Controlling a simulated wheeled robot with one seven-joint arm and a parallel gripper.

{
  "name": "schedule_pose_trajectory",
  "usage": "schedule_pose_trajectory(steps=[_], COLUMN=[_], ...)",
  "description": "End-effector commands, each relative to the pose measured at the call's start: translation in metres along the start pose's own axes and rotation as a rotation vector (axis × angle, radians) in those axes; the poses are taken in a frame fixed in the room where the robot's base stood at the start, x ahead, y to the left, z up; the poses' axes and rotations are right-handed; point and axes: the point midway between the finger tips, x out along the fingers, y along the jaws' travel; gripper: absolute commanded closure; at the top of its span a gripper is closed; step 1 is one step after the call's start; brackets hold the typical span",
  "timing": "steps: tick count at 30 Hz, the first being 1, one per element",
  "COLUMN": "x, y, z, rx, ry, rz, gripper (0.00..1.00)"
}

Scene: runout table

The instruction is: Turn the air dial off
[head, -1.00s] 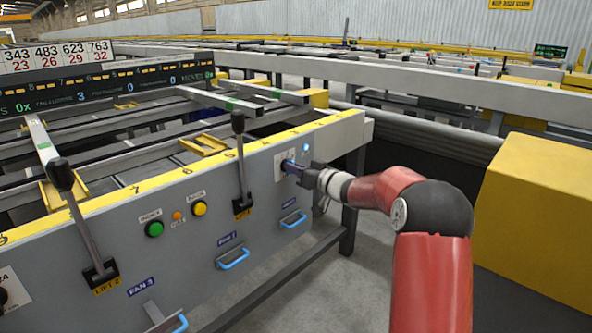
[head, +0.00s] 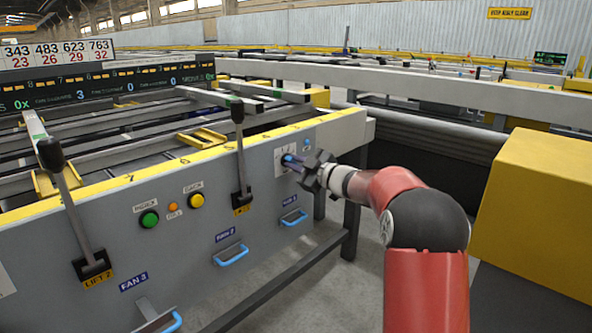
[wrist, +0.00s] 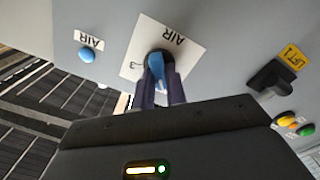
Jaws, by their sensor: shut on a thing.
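The air dial (head: 287,161) sits on a white plate at the right end of the grey panel. In the wrist view the dial's blue handle (wrist: 155,72) shows between the two dark fingers, in front of a plate marked AIR (wrist: 165,45). My gripper (head: 299,165) reaches it from the right and is shut on the handle. In the wrist view my gripper (wrist: 160,82) covers part of the dial, so its exact pointer setting is hard to read. A blue AIR light (wrist: 87,55) is beside the plate; it also shows in the head view (head: 307,143).
Two upright levers stand on the panel, LIFT 2 (head: 66,205) and one nearer the dial (head: 240,155). Green (head: 149,219) and yellow (head: 196,200) buttons sit between them. Blue fan handles (head: 231,256) stick out below. A yellow block (head: 535,225) stands at the right.

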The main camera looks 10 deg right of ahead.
Motion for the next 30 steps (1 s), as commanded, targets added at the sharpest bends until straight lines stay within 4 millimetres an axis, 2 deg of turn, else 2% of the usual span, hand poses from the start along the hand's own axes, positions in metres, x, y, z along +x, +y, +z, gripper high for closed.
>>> schedule_pose_trajectory(steps=[12,30], x=[0.0004,0.0004], y=[-0.0025,-0.0016], z=[0.0012,0.0000], rx=[-0.274,-0.354], ry=[0.000,0.000], rz=[0.000,0.000], gripper=[1.00,1.00])
